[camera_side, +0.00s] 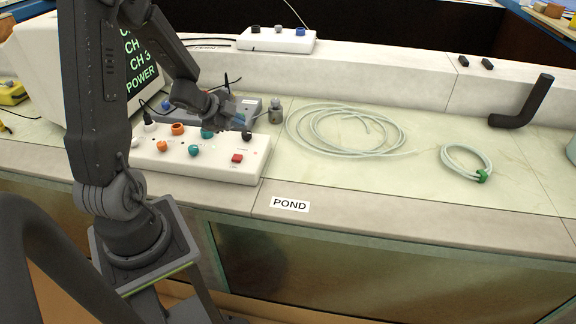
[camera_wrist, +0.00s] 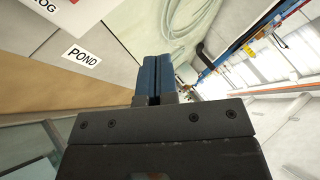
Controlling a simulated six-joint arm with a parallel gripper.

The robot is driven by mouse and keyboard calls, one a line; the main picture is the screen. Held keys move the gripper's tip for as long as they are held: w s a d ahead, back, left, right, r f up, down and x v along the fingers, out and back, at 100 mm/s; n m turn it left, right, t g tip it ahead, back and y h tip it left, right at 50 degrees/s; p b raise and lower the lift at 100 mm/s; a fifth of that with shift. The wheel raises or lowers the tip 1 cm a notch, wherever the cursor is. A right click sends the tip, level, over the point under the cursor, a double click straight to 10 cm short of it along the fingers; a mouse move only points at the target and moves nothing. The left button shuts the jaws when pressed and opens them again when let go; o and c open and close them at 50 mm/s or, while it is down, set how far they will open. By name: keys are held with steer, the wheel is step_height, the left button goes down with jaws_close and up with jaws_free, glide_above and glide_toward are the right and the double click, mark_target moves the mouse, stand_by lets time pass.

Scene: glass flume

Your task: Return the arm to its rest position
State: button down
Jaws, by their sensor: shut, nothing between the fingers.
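My gripper (camera_side: 240,121) is above the white control box (camera_side: 205,165) in the side view, near its back edge. Its blue fingers lie together, with nothing visible between them, in the wrist view (camera_wrist: 158,78). The arm rises from its base at the lower left and bends over and down to the right. In the side view I cannot tell whether the fingertips touch anything.
The control box carries orange and teal knobs and a red switch (camera_side: 237,158). A monitor (camera_side: 50,70) stands behind my arm. A coiled hose (camera_side: 345,130), a smaller coil (camera_side: 467,160) and a black bent pipe (camera_side: 525,105) lie right. A POND label (camera_side: 289,204) marks the front edge.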

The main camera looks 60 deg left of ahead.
steer(key=w+d+r+n+y, duration=0.1)
steer(key=d+r+n+y, duration=0.6)
steer(key=r, duration=0.6)
steer(key=s+d+r+n+g+h, duration=0.1)
steer(key=s+d+r+g+h, duration=0.1)
steer(key=s+d, duration=0.4)
steer(key=s+d+r+n+g+h, duration=0.1)
steer(key=s+d+h, duration=0.3)
steer(key=d, duration=0.9)
steer(key=s+r+n, duration=0.1)
steer(key=s, duration=0.2)
steer(key=shift+s+g+h, duration=0.2)
steer(key=shift+g+h, duration=0.2)
